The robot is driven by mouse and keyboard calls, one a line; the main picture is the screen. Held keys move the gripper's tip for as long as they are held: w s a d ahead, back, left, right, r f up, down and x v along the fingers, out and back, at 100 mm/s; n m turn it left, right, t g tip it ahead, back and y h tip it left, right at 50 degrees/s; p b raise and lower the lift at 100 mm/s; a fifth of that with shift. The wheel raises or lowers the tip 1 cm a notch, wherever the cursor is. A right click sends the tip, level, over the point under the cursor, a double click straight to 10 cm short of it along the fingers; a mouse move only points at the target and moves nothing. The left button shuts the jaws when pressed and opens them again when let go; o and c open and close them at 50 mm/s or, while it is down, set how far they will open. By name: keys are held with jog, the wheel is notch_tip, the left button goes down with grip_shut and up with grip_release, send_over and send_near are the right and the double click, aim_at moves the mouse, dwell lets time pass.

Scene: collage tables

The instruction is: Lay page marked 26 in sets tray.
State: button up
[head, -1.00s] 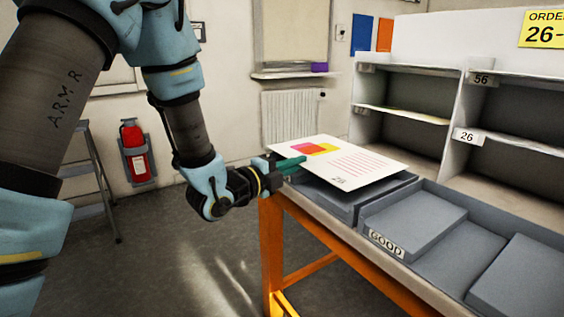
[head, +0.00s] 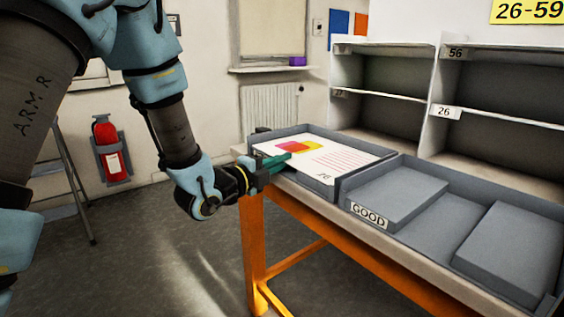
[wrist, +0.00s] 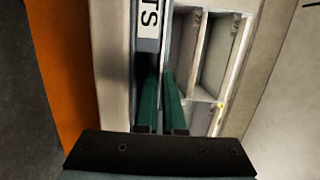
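The page marked 26 (head: 322,161) is a white sheet with yellow, orange and magenta blocks and red lines. In the head view it lies nearly flat within the walls of the left grey tray (head: 339,183). Whether it rests on the tray floor is unclear. In the wrist view, a partly visible label ending in TS (wrist: 149,18) is on the tray. My gripper (head: 283,160) is at the page's left edge, its green fingers close together on that edge.
White shelves (head: 445,82) with number tags, including 26 and 56, rise behind the trays. The orange table frame (head: 254,255) is below. Open floor lies at the left.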

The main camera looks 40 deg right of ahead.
jog(key=o, duration=0.5)
jog(key=shift+c, duration=0.2)
jog(key=s+a+b, duration=0.1)
jog(key=a, duration=0.9)
jog(key=shift+a, duration=0.35)
